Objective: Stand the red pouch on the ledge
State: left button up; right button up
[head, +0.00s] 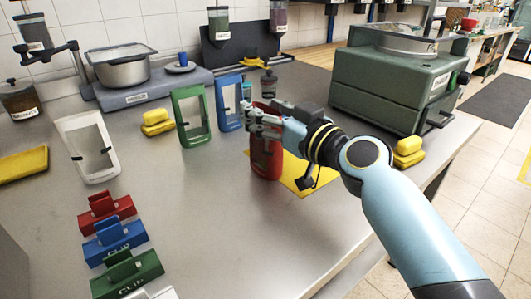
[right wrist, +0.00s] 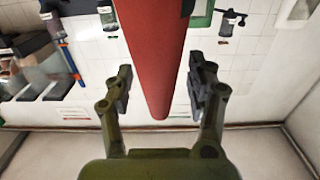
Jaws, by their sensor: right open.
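The red pouch (head: 266,157) stands upright on the steel table, right of the blue pouch, at the yellow mat (head: 312,180). My right gripper (head: 262,120) is at its upper part and hides some of it. In the right wrist view the red pouch (right wrist: 156,60) extends between the two open fingers (right wrist: 160,88), with a gap on each side. My left gripper is not in view. I cannot tell which surface is the ledge.
White (head: 87,148), green (head: 192,116) and blue (head: 229,103) pouches stand on the table. Red (head: 106,212), blue (head: 115,240) and green (head: 127,273) clips lie front left. A pot (head: 122,70) sits on a grey base (head: 150,93). A large green machine (head: 385,90) stands back right. The table's middle front is clear.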

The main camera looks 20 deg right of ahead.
jog(key=shift+c, duration=0.2)
grip_shut()
dwell(0.4)
